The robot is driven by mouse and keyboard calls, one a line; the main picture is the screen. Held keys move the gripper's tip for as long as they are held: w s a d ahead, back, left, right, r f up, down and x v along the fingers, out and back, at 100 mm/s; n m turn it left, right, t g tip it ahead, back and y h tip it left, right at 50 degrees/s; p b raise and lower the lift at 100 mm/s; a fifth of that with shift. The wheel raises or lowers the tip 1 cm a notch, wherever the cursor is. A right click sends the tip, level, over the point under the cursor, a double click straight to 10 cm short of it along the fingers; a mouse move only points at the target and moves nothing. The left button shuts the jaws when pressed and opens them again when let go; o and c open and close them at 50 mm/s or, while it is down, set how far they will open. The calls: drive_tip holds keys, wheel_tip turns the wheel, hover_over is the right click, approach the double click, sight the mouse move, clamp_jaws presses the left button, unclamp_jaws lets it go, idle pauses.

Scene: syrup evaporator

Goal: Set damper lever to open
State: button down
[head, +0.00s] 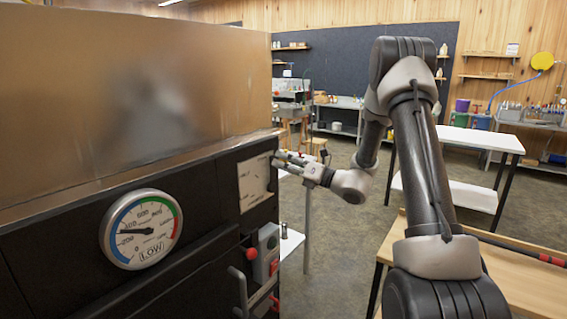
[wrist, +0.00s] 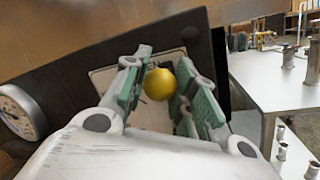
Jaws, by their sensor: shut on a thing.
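A round yellow knob (wrist: 158,84), which looks like the end of the damper lever, is between my gripper's (wrist: 163,68) green-padded fingers in the wrist view. My gripper is shut on it. The lever's shaft is hidden, so its angle cannot be told. Behind the knob is a pale plate (wrist: 150,115) on the dark front of the evaporator. In the head view, my gripper (head: 279,159) is at the right edge of this plate (head: 255,182), and the knob is too small or hidden to make out there.
A round dial gauge (head: 141,229) is on the evaporator front to the left. Below the plate are a grey box with red controls (head: 266,254) and a red knob (head: 250,254). A white table (wrist: 270,92) with metal fittings stands to the right. Open floor lies behind my arm.

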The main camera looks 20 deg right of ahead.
drive_tip(key=c, duration=1.1)
unclamp_jaws()
drive_tip(key=v, duration=1.2)
drive_tip(key=shift+s, duration=0.15)
